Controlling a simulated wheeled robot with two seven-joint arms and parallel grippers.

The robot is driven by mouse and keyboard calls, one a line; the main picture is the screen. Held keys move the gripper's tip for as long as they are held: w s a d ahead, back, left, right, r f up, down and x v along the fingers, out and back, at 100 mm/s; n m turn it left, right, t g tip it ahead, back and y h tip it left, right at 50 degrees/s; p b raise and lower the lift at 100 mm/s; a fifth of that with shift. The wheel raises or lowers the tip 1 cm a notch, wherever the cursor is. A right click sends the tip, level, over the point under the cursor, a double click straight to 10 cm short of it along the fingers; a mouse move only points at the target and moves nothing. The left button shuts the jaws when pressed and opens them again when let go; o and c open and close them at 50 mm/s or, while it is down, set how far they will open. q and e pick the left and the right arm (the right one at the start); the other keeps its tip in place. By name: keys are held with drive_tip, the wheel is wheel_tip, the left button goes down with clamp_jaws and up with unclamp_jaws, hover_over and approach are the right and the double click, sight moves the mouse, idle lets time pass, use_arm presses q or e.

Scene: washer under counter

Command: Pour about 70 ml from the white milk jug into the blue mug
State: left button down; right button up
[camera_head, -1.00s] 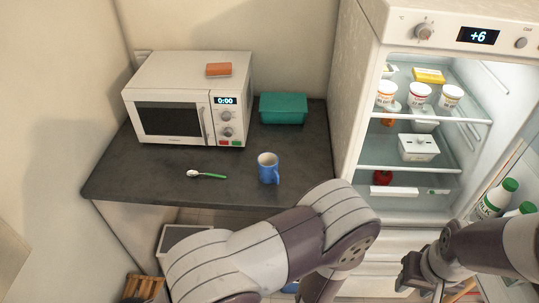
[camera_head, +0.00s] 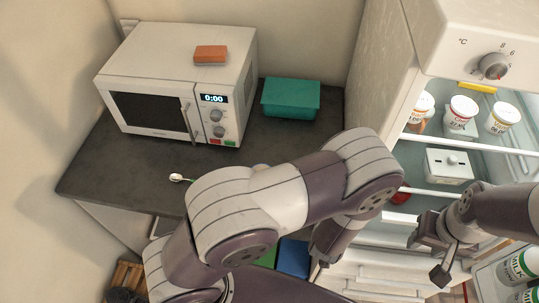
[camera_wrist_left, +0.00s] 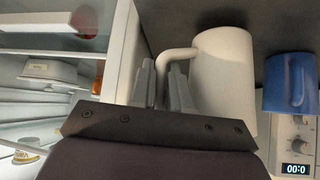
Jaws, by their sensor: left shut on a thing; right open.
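The white milk jug (camera_wrist_left: 228,85) is in the left wrist view, with its handle between the fingers of my left gripper (camera_wrist_left: 162,85), which is shut on it. The blue mug (camera_wrist_left: 290,84) is at the right of that view, beside the jug, its handle facing the camera. The jug's contents do not show. In the head view, my left arm blocks the jug, my left gripper and most or all of the mug. My right gripper (camera_head: 436,253) is open and empty in front of the fridge.
The microwave (camera_head: 178,90) with an orange sponge-like block (camera_head: 211,54) on top, a teal box (camera_head: 291,98) and a spoon (camera_head: 178,178) are on the dark counter (camera_head: 95,175). The open fridge (camera_head: 440,58) is at the right, with milk bottles (camera_head: 520,265) in its door.

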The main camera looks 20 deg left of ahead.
use_arm(q)
drive_tip(key=shift+s+r, duration=0.15)
drive_tip(key=shift+s, duration=0.15)
drive_tip(key=shift+w+a+r, duration=0.15)
drive_tip(key=shift+w+r, duration=0.1)
drive_tip(key=shift+a+r+n+h, duration=0.3)
drive_tip(key=shift+a+r+h, duration=0.2)
drive_tip(key=shift+r, duration=0.1)
drive_tip(key=shift+a+r+n+h, duration=0.3)
drive_tip(key=shift+a+r+h, duration=0.15)
drive_tip(key=shift+r+h, duration=0.1)
drive_tip(key=w+a+r+n+h+p, duration=0.1)
drive_tip(key=a+r+n+h+p, duration=0.2)
drive_tip(key=a+r+h, duration=0.4)
drive_tip(key=shift+r+n+g+p, duration=0.3)
drive_tip(key=shift+r+p, duration=0.6)
drive_tip(key=shift+r, duration=0.05)
use_arm(e)
drive_tip(key=shift+s+r, duration=0.15)
drive_tip(key=shift+r, duration=1.1)
drive_tip(key=shift+s+r, duration=0.1)
drive_tip(key=shift+r, duration=1.1)
use_arm(q)
drive_tip(key=shift+w+a+r+h, duration=0.1)
drive_tip(key=shift+a+r+h, duration=0.25)
drive_tip(key=shift+r, duration=0.1)
drive_tip(key=shift+n, duration=0.3)
